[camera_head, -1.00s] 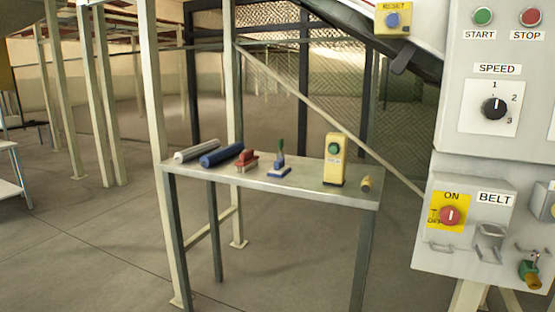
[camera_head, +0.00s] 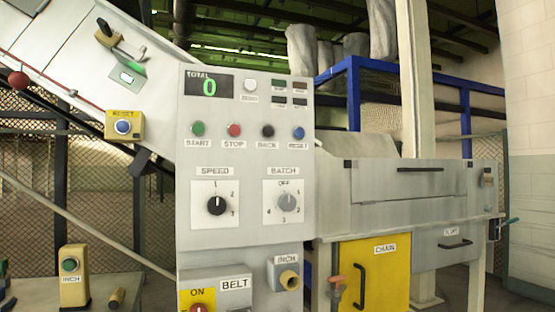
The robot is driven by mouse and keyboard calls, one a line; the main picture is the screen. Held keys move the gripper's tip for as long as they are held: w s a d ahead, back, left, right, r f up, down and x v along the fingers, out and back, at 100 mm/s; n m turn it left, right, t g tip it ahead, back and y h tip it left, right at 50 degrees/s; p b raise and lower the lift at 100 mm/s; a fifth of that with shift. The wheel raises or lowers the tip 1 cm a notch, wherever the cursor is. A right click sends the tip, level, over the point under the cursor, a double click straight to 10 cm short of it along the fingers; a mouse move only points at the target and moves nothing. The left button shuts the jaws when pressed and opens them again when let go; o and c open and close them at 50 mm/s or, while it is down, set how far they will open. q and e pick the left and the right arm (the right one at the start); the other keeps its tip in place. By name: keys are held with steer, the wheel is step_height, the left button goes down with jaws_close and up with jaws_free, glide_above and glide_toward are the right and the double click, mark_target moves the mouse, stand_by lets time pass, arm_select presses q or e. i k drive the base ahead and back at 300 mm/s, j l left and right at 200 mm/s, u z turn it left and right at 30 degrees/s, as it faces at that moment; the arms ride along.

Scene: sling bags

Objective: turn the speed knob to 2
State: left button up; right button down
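The speed knob (camera_head: 216,206) is a round black knob on a white plate marked SPEED, on the grey control panel (camera_head: 245,165). Its marks run 1 at the top, 2 at upper right and 3 at lower right. The knob is too small here to tell surely which mark it points at. A grey batch knob (camera_head: 287,202) sits to its right on a similar plate with OFF at the top. Neither of my grippers is in view, and nothing covers the speed knob.
Green start (camera_head: 198,129), red stop (camera_head: 235,130), black back (camera_head: 267,131) and blue reset (camera_head: 298,132) buttons sit above. The total display (camera_head: 209,86) reads 0. Below are a red belt switch (camera_head: 198,309) and an inch box (camera_head: 287,274). A yellow chain door (camera_head: 372,275) is at right.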

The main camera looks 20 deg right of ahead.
mark_target(216, 206)
steer(key=i+j+z, duration=0.1)
steer(key=z, duration=0.35)
steer(key=j+z, duration=0.2)
steer(key=z, duration=0.25)
steer(key=i+j+z, duration=0.1)
steer(key=z, duration=0.35)
steer(key=j+z, duration=0.25)
steer(key=j, duration=0.35)
steer(key=j+z, duration=0.3)
steer(key=j, duration=1.1)
steer(key=k+j+z, duration=0.1)
steer(key=j, duration=0.7)
